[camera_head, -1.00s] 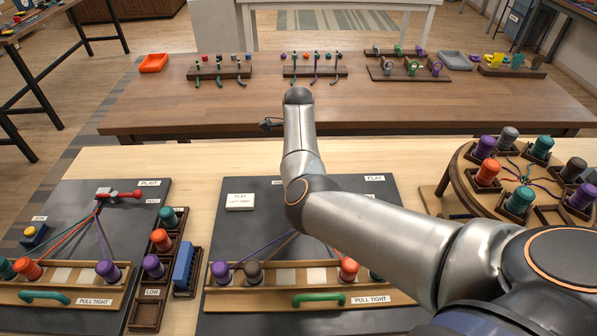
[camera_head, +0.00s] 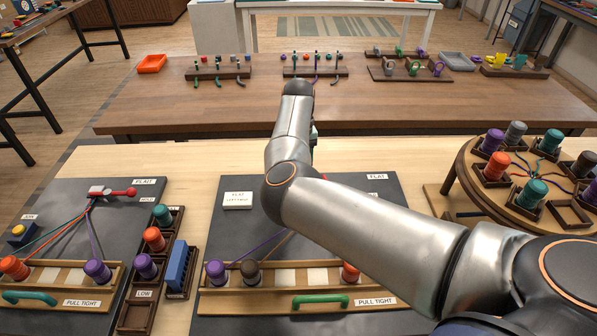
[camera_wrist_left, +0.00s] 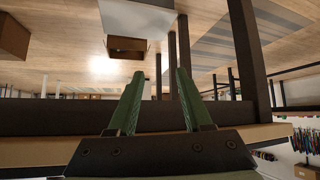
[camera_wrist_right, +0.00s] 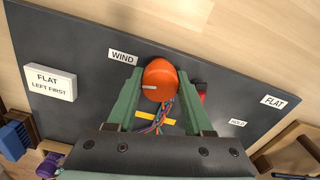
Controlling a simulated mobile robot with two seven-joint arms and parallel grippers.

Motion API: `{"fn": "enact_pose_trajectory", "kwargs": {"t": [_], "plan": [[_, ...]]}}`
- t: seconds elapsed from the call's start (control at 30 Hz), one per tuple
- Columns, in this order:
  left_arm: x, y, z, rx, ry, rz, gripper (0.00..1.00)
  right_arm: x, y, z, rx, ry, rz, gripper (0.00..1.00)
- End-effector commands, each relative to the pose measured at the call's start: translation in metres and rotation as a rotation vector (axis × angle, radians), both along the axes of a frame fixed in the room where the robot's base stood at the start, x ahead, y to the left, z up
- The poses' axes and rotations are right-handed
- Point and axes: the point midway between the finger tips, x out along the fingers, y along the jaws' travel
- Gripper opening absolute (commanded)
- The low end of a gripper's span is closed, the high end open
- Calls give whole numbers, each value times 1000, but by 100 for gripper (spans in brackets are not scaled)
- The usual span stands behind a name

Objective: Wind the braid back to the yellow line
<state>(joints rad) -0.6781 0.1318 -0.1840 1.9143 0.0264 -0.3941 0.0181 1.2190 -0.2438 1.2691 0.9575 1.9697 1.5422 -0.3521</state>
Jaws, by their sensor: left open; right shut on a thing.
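In the right wrist view an orange knob (camera_wrist_right: 160,76) stands beside the WIND label on the dark FLAT board (camera_wrist_right: 95,65). My right gripper (camera_wrist_right: 158,90) is shut on this knob, with one finger on each side. The knob has a short white mark. Braided multicoloured cords (camera_wrist_right: 158,116) run down from it, across a yellow line (camera_wrist_right: 153,120). A red part (camera_wrist_right: 201,92) shows right of the knob, partly behind the finger. My left gripper (camera_wrist_left: 159,74) is open and empty in the left wrist view, facing the room. In the head view my right arm hides the knob and braid.
The board's lower rack (camera_head: 300,300) holds purple, brown and orange bobbins. A PLAIT board (camera_head: 60,215) lies left. A round bobbin stand (camera_head: 475,203) is at the right. A brown table (camera_head: 350,110) with small racks stands behind.

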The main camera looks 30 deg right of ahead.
Motion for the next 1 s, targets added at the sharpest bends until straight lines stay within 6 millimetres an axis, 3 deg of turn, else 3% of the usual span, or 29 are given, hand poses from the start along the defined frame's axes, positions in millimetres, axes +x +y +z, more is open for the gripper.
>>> {"fn": "enact_pose_trajectory", "kwargs": {"t": [0.4,1.0], "plan": [[-2,-4,-24,-3,18,-8,50,1,1,-1,1,-3,-396,0],[13,-20,-31,-22,1,-37,50,1,0,0,0,-3,-936,0]]}}
